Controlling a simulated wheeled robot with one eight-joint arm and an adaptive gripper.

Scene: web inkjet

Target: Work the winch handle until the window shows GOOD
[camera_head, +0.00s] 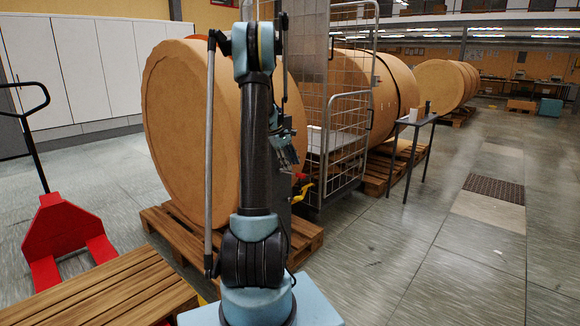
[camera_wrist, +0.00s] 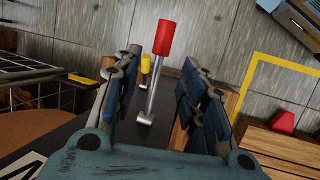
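In the wrist view, a bare metal lever (camera_wrist: 152,98) with a red grip (camera_wrist: 165,40) rises from a dark surface (camera_wrist: 85,135). I take it to be the winch handle. A smaller yellow knob (camera_wrist: 146,64) is just left of it. My gripper (camera_wrist: 162,62) is open, with one finger on each side of the lever; contact cannot be told. In the head view my gripper (camera_head: 284,150) points down beside the large brown roll, near a small red spot (camera_head: 301,176) and a yellow part (camera_head: 304,189). The window is not readable in either view.
A large brown roll (camera_head: 178,130) stands on a wooden pallet (camera_head: 305,233) behind my arm. A wire cage trolley (camera_head: 345,120) and a small table (camera_head: 418,121) stand to the right. A red pallet truck (camera_head: 62,235) is at left. The right floor is mostly clear.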

